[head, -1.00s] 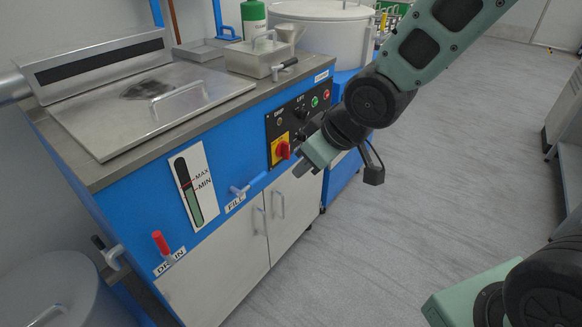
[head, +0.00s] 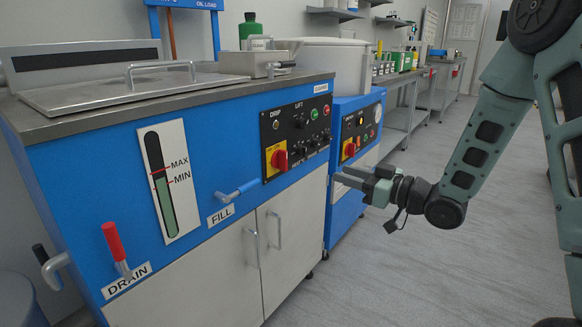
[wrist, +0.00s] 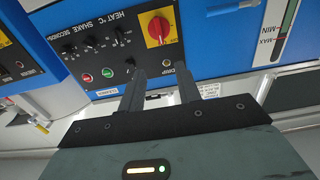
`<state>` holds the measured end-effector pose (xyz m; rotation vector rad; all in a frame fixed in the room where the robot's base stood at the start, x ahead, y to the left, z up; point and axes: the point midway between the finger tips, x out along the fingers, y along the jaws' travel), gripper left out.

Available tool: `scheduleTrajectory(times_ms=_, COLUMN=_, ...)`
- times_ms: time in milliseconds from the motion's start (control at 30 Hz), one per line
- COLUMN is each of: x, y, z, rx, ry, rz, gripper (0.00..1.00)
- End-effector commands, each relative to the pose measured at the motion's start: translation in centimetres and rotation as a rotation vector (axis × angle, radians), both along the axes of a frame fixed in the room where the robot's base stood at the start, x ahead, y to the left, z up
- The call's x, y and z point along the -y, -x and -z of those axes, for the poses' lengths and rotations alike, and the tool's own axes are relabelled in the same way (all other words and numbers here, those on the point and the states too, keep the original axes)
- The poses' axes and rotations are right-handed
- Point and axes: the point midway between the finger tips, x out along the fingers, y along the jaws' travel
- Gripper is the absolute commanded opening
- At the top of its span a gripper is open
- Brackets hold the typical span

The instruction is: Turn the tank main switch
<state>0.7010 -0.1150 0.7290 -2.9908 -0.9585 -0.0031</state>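The tank main switch is a red knob on a yellow plate (head: 278,158), low on the black control panel of the blue tank. It also shows in the wrist view (wrist: 158,28), at the top beyond my fingers. My gripper (head: 344,178) is to the right of this switch in the head view, apart from it. In the wrist view my two fingers (wrist: 160,68) stand apart with nothing between them. The knob's exact setting is too small to tell.
A similar red switch (head: 350,149) is on the second blue machine behind my gripper. The blue fill handle (head: 236,192) and red drain handle (head: 115,245) stick out from the tank front. The grey floor (head: 365,285) on the right is clear.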

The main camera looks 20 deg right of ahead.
Motion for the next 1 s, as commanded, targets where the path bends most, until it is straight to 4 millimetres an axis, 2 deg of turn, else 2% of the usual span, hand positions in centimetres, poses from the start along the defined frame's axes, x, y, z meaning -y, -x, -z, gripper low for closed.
scheduleTrajectory(times_ms=700, x=-8.3, y=-11.2, z=0.1, rx=0.002, ry=-0.001, rz=-0.002, gripper=0.34)
scheduleTrajectory(times_ms=1000, x=-9.7, y=-13.4, z=0.0, rx=-0.001, ry=0.001, rz=0.000, gripper=0.34)
